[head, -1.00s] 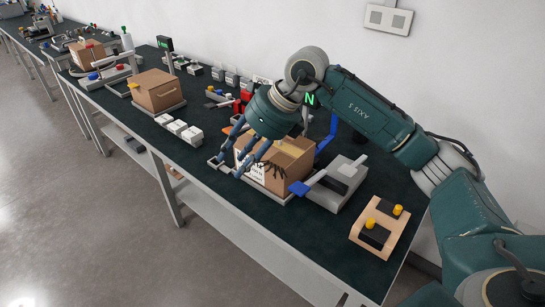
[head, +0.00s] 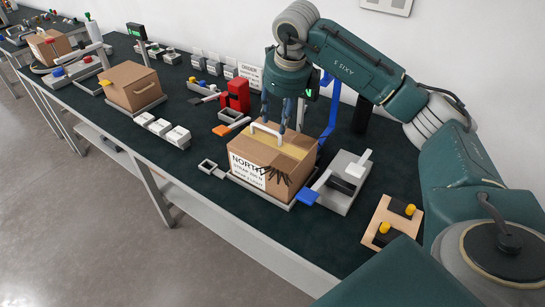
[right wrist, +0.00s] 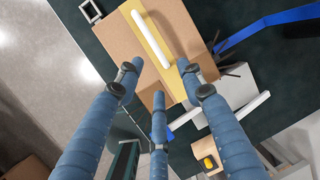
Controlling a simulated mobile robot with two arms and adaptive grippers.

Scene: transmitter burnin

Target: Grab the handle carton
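The handle carton (head: 262,177) is a brown cardboard box with yellow tape, a white handle (head: 267,131) on top and a white label reading "NORTH" on its front. It sits on a grey tray on the bench. My right gripper (head: 282,122) points down over the carton's top, by the handle's right end in the head view. In the right wrist view its blue fingers (right wrist: 158,85) are spread with nothing between them. The carton's top (right wrist: 120,45) and the white handle (right wrist: 150,38) lie ahead of the fingertips there. My left gripper is not in view.
A grey device with a blue lever (head: 345,182) stands right of the carton, and a wooden block with yellow knobs (head: 391,220) beyond it. A red device (head: 236,95) and a blue bracket (head: 328,115) stand behind. Another carton (head: 133,86) and white blocks (head: 161,129) are left.

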